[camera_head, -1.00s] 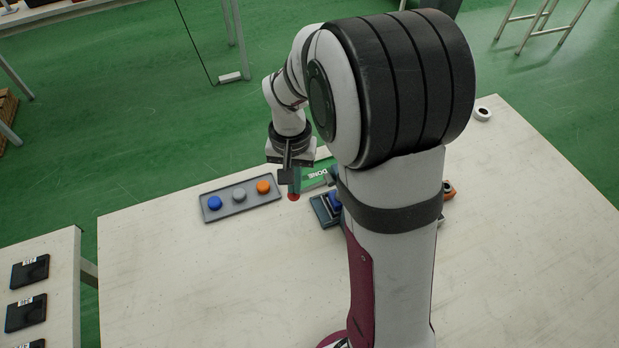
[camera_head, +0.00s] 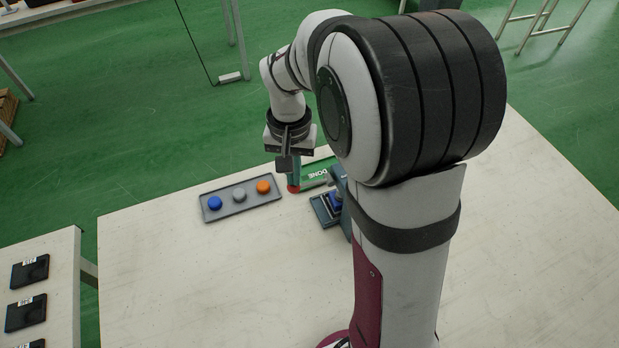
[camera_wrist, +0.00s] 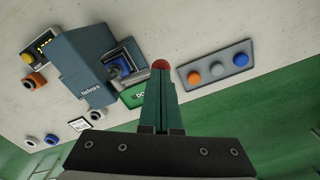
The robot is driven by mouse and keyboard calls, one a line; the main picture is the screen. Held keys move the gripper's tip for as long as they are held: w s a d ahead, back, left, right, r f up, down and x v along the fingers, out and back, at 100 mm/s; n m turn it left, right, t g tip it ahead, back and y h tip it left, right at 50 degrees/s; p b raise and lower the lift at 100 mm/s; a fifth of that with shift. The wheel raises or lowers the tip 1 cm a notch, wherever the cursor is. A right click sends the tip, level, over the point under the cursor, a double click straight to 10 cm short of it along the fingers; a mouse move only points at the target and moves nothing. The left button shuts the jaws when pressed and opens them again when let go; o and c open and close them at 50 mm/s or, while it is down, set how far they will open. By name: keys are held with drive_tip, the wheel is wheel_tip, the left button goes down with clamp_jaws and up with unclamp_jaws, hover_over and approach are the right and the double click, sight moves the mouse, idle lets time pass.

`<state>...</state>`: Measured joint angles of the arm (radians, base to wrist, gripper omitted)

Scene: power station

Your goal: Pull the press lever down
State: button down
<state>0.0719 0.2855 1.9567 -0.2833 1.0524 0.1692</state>
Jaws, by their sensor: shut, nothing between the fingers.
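The press (camera_wrist: 85,68) is a blue-grey block in the wrist view, with a small bed and a blue piece (camera_wrist: 120,69) at its side. In the head view it is mostly behind my arm, with its bed (camera_head: 324,209) showing. The lever's red knob (camera_wrist: 160,64) sits right at my fingertips in the wrist view. In the head view the knob (camera_head: 293,189) is just below my gripper (camera_head: 292,183), and a pale rod runs right from it toward the press. My gripper is shut and points down, with nothing held. I cannot tell whether the fingers touch the knob.
A grey tray (camera_head: 236,209) with blue, grey and orange buttons lies left of the lever. A green DONE sign (camera_head: 317,171) is behind the rod. The near table is clear. Dark tablets (camera_head: 27,312) lie on a side table.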

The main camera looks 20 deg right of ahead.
drive_tip(key=shift+r, duration=2.05)
drive_tip(key=s+a+y, duration=0.1)
drive_tip(key=s+a, duration=0.2)
drive_tip(key=s, duration=0.8)
drive_tip(key=s+a+r, duration=0.1)
drive_tip(key=s+a, duration=0.2)
drive_tip(key=s, duration=0.8)
drive_tip(key=shift+r+y, duration=0.15)
drive_tip(key=shift+y, duration=0.25)
